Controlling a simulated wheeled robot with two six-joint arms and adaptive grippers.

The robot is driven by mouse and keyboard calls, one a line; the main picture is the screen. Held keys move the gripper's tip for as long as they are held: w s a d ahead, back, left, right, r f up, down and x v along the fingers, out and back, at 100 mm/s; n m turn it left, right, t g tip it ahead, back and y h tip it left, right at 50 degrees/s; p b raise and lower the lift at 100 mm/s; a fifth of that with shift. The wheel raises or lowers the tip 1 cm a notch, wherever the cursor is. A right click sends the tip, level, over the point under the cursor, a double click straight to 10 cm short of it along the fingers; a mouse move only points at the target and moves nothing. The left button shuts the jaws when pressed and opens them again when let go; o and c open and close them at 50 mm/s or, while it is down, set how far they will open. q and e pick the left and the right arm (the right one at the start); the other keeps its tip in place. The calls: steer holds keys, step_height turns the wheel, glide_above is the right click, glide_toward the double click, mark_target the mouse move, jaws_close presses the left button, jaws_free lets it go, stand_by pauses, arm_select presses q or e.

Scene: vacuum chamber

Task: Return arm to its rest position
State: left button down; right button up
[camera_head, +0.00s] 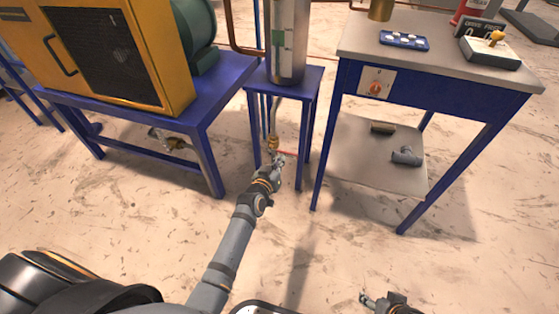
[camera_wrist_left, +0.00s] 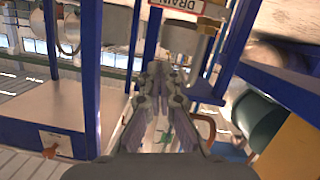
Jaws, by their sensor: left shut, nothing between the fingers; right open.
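My left arm reaches forward from the bottom of the head view. Its left gripper (camera_head: 278,158) is at the small blue stand (camera_head: 290,77), just below a brass fitting (camera_head: 273,142) on the pipe under the metal cylinder (camera_head: 287,40). The left gripper is shut and empty; I cannot tell if it touches the fitting. In the left wrist view its fingers (camera_wrist_left: 164,78) are together, below a sign reading DRAIN (camera_wrist_left: 180,5). My right gripper (camera_head: 368,299) is open, low at the bottom edge, over the floor.
A yellow machine (camera_head: 165,60) stands on a blue frame at left. At right is a table (camera_head: 430,60) with a blue button box (camera_head: 404,40), an orange switch (camera_head: 375,89) and a lower shelf (camera_head: 350,160) holding a grey fitting (camera_head: 406,155). Floor in front is clear.

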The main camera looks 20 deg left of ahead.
arm_select(q)
steer(key=shift+f, duration=0.1)
stand_by(0.3)
